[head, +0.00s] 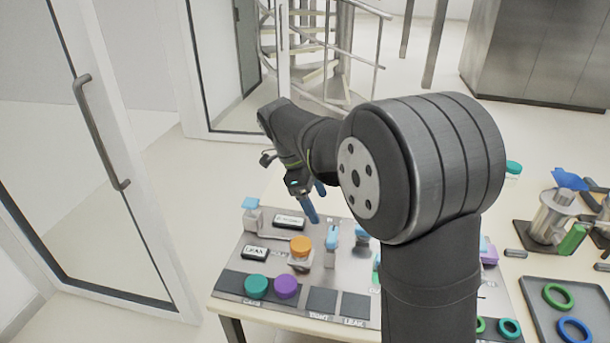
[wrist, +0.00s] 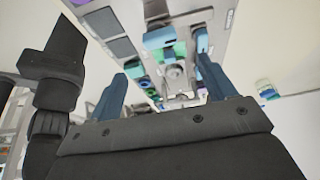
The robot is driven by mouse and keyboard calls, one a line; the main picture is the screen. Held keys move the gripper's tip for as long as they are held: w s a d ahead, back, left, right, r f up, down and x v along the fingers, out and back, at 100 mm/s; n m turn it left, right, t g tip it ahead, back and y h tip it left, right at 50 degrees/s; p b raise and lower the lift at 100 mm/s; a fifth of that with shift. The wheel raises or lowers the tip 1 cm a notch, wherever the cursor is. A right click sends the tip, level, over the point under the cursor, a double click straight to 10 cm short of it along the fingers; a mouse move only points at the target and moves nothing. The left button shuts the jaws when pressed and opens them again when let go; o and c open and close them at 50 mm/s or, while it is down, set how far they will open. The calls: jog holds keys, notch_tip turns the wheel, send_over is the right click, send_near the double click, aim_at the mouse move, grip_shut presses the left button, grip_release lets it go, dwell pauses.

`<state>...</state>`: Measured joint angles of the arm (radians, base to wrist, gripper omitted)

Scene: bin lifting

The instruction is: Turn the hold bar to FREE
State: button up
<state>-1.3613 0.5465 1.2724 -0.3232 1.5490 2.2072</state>
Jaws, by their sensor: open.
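My gripper (head: 308,202) hangs over the back part of a grey panel (head: 228,268) on the table. Its two blue fingers stand apart with nothing between them in the wrist view (wrist: 163,72). The panel carries a light-blue-topped post (head: 251,204) at its left, an orange knob (head: 300,246), and a light-blue handle (head: 332,238) right of it. Another blue handle (head: 362,237) is partly hidden by my arm. I cannot tell which part is the hold bar, and no FREE mark is readable. The wrist view shows blue and grey fittings beyond the fingers.
A teal disc (head: 257,286) and a purple disc (head: 286,287) sit at the panel's front, beside dark square pads (head: 322,301). A tray (head: 537,308) with rings and a metal jug (head: 551,217) stand right. My arm hides the panel's right part. A glass door (head: 95,140) stands left.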

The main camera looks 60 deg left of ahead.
aim_at(332, 233)
jog(key=v, duration=0.7)
jog(key=shift+r, duration=0.15)
dwell(0.3)
jog(key=x, duration=1.7)
jog(key=shift+f, duration=0.2)
